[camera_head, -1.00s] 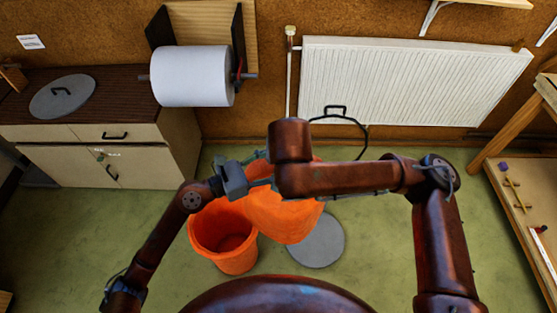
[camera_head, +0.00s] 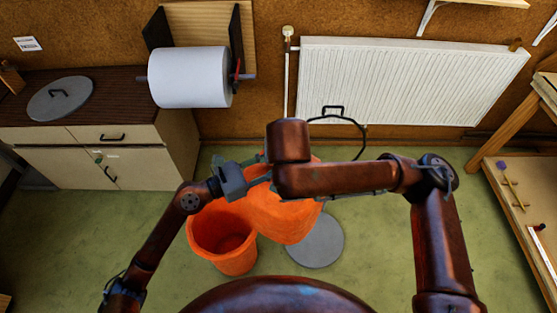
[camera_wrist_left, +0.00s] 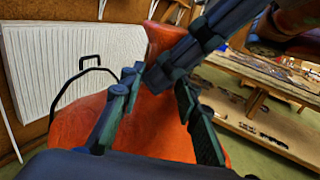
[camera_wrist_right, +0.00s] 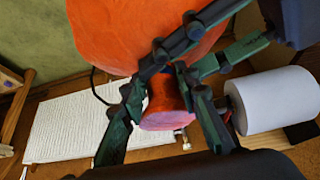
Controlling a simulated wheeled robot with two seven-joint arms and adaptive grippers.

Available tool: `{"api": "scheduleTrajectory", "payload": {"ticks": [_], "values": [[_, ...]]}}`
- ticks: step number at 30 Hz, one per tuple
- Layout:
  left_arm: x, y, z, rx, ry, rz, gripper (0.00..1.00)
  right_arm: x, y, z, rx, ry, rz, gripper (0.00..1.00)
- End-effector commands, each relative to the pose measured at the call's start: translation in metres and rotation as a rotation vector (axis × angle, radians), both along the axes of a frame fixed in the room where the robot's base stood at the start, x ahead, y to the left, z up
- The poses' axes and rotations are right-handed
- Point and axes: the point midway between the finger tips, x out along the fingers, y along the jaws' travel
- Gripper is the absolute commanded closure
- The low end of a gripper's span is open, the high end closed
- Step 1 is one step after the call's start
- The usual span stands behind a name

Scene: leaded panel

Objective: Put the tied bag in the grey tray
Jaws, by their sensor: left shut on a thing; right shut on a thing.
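The orange tied bag (camera_head: 275,222) hangs at the middle of the head view, partly hidden behind my right arm. In the right wrist view my right gripper (camera_wrist_right: 160,105) is shut on the bag's gathered neck (camera_wrist_right: 165,92), with the wide orange body (camera_wrist_right: 120,35) above it in the picture. My left gripper (camera_wrist_left: 157,85) is shut on the bag too, its fingers close to the right gripper's. In the head view the left gripper (camera_head: 252,175) reaches in from the left. A flat grey round piece (camera_head: 318,240) lies on the floor; I cannot tell whether it is the tray.
An open orange bin (camera_head: 222,240) stands on the floor just left of the bag. A cabinet (camera_head: 150,165) with a grey lid (camera_head: 60,97), a paper roll (camera_head: 190,77) and a white radiator (camera_head: 405,80) line the wall. A wooden shelf unit (camera_head: 510,205) stands right.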

Motion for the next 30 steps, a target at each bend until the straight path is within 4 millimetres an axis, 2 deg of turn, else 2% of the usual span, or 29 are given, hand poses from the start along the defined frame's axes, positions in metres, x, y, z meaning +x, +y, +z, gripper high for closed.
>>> {"api": "scheduleTrajectory", "payload": {"ticks": [3,4,12,23,30], "values": [[0.0,0.0,0.001,0.001,-0.004,0.002,1.0,0.0,0.002,0.003,0.007,-0.006,0.0,1.0],[0.0,0.0,0.006,-0.007,-0.011,0.003,1.0,0.0,0.002,0.003,0.007,-0.006,0.0,0.69],[0.0,-0.001,0.006,-0.007,-0.008,0.0,1.0,0.0,0.001,0.002,0.004,-0.003,0.0,0.51],[-0.001,-0.001,0.006,-0.007,-0.008,-0.001,1.0,-0.001,0.0,0.004,0.003,-0.003,-0.001,0.51],[0.0,0.0,0.006,-0.007,-0.008,0.0,1.0,-0.014,0.0,0.029,0.001,-0.008,0.002,0.51]]}}
